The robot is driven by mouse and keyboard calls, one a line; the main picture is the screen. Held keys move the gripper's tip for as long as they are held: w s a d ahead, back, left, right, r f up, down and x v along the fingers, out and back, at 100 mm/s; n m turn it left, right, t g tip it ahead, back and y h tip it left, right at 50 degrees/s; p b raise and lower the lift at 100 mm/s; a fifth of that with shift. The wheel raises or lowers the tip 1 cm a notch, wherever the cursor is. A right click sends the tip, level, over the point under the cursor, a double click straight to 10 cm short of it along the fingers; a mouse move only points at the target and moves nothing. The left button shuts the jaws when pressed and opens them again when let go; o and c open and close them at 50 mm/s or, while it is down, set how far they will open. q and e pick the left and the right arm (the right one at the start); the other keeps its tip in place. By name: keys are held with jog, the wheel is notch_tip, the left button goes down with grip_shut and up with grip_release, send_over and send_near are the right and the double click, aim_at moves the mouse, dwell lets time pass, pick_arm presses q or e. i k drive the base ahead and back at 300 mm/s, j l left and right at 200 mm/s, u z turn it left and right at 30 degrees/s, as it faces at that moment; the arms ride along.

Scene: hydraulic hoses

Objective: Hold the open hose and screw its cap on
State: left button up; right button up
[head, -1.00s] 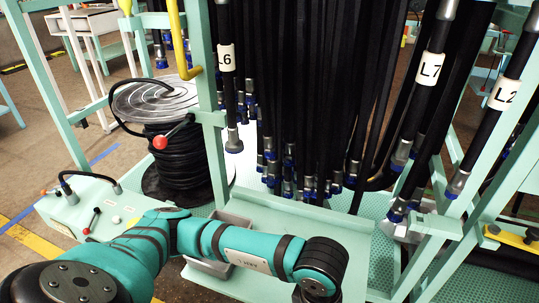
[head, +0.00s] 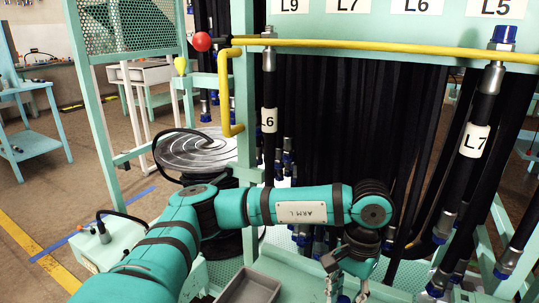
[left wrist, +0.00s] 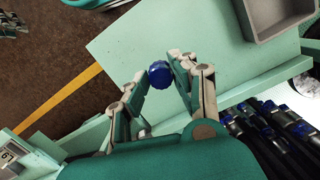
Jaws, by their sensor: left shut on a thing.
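My left gripper (head: 347,291) is at the bottom edge of the head view, partly cut off, with its fingers pointing down. In the left wrist view its fingers (left wrist: 160,80) are shut on a small round blue cap (left wrist: 159,73), held at the fingertips over the pale green tabletop. The hose marked L6 (head: 269,90) hangs to the left of the gripper, apart from it. Its lower end is hard to make out now; a second ago it looked bare grey metal. The hose marked L7 (head: 483,105) hangs at the right. My right gripper is not in view.
A grey bin (head: 232,296) stands on the green table. Many black hoses (head: 350,130) with blue ends hang behind my arm. A hose reel (head: 195,150) and a control box (head: 95,250) are at the left.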

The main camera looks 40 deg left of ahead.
aim_at(268, 112)
jog(key=k+j, duration=0.1)
jog(key=j, duration=0.25)
jog(key=k+j, duration=0.15)
jog(key=j, duration=0.25)
jog(key=k+j, duration=0.1)
jog(key=j, duration=0.25)
jog(key=k+j, duration=0.1)
jog(key=j, duration=0.3)
jog(key=k+j, duration=0.15)
jog(key=j, duration=0.2)
jog(key=z, duration=0.05)
